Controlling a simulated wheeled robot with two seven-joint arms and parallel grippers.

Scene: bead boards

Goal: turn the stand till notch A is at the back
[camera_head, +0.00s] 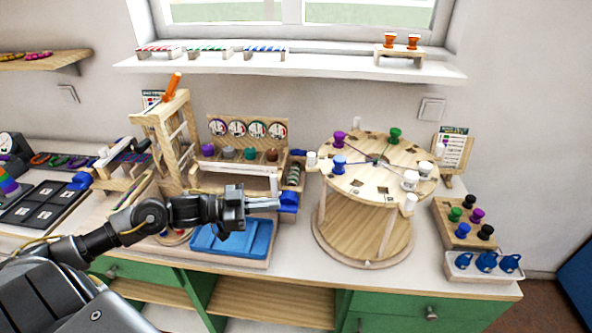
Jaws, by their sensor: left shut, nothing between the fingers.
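The stand (360,194) is a round wooden disc on posts above a wider round base (345,243), on the right half of the bench. Purple, green, blue and white spools stand around its rim, and dark square notches show in the top. I cannot read any letter, so I cannot tell which notch is A. My left gripper (274,204) is shut and empty, left of the stand and apart from it, with its fingers pointing right. A blue block (289,198) shows by its fingertips; I cannot tell whether they touch. My right gripper is out of view.
A blue tray (232,240) lies below my left gripper. A wooden frame (168,135) and a rack of jars (240,152) stand behind it. Right of the stand are a spool box (465,224) and a white tray (485,267) of blue pieces. A wall shelf (300,63) is above.

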